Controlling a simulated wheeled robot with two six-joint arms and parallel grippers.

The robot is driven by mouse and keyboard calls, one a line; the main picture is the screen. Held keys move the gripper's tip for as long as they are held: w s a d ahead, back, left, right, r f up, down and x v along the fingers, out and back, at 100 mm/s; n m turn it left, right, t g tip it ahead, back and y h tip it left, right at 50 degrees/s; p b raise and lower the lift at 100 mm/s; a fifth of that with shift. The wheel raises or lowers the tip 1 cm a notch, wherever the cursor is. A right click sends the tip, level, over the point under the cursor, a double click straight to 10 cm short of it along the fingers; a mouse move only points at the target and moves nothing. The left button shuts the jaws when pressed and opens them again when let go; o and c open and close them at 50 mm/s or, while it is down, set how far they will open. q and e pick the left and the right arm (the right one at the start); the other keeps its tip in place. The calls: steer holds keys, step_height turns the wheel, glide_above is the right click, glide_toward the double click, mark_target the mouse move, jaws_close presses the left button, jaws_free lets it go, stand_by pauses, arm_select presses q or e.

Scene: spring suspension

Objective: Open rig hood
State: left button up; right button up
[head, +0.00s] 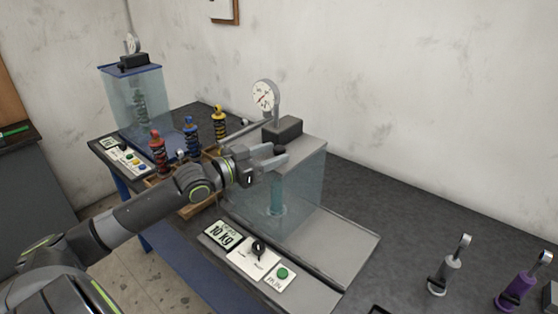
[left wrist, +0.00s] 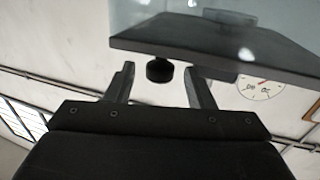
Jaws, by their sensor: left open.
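The rig (head: 345,248) stands in the middle of the bench with its clear hood (head: 303,190) down over a teal cylinder (head: 277,195). A dark knob (head: 280,149) sits at the hood's upper front edge; it also shows in the left wrist view (left wrist: 159,70). My left gripper (head: 277,160) is at the front of the hood, by the knob. In the left wrist view its two fingers (left wrist: 160,85) are apart, with the knob between their tips. I cannot tell whether they touch it. My right gripper is in neither view.
A rack (head: 200,208) with red, blue and yellow shocks stands left of the hood. A gauge (head: 264,96) rises behind it. A control panel (head: 252,257) with a green button lies in front. A second clear hood (head: 128,95) stands far left. Grey and purple shocks stand right.

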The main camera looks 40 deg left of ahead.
arm_select(q)
steer(key=shift+x, duration=1.35)
steer(key=shift+s, duration=0.1)
steer(key=shift+c, duration=0.3)
jaws_close()
